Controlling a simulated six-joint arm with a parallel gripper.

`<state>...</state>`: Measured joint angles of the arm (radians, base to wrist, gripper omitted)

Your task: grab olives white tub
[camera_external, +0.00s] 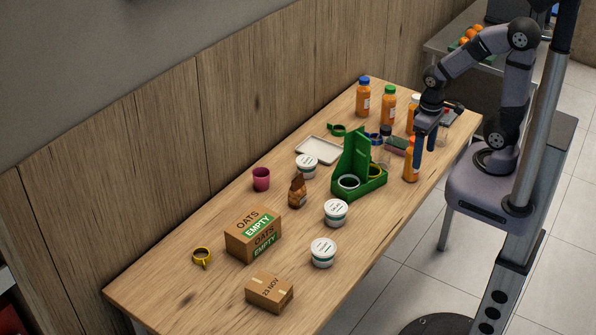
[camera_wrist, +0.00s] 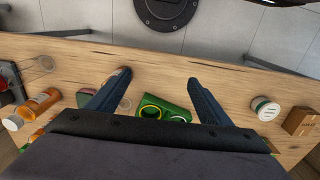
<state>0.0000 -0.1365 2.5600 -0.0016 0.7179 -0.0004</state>
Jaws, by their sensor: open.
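Three white tubs with white lids stand on the wooden table in the external view: one near the white tray (camera_external: 307,166), one mid-table (camera_external: 336,211), one nearer the front edge (camera_external: 323,252). Their lid print is too small to tell which one holds olives. One white tub also shows at the right of the wrist view (camera_wrist: 265,110). My gripper (camera_external: 425,153) is open and empty, pointing down at the table's right part, well away from the tubs. Its two spread fingers show in the wrist view (camera_wrist: 158,78), with the tub outside them to the right.
A green caddy (camera_external: 353,160) stands between my gripper and the tubs. Orange bottles (camera_external: 389,105) stand around the gripper.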

